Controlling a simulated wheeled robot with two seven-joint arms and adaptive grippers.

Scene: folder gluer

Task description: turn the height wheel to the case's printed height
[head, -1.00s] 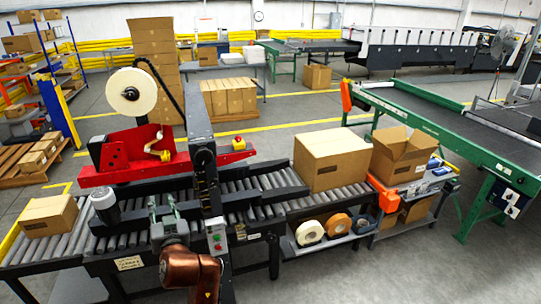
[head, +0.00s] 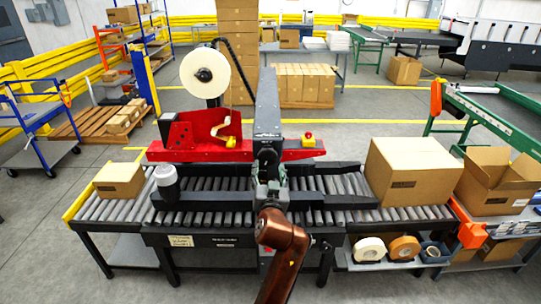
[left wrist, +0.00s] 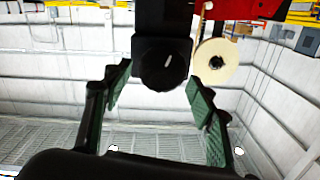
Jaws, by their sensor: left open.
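The height wheel (left wrist: 165,68) is a round black knob with a white mark in the left wrist view. In the head view a dark round part on the front of the taping machine's column (head: 267,155) looks like the same wheel. My left gripper (head: 268,188) is in front of the column, just below that part. In the left wrist view its green-padded fingers (left wrist: 158,82) are open, one on either side of the wheel's lower part; contact cannot be told. A large closed carton (head: 410,172) stands on the rollers at right; its print is too small to read. My right gripper is not in view.
A red tape head with a white tape roll (head: 204,73) sits left of the column. A small carton (head: 119,180) is on the left rollers. An open carton (head: 498,182) stands at far right. Tape rolls (head: 404,248) lie on a shelf below.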

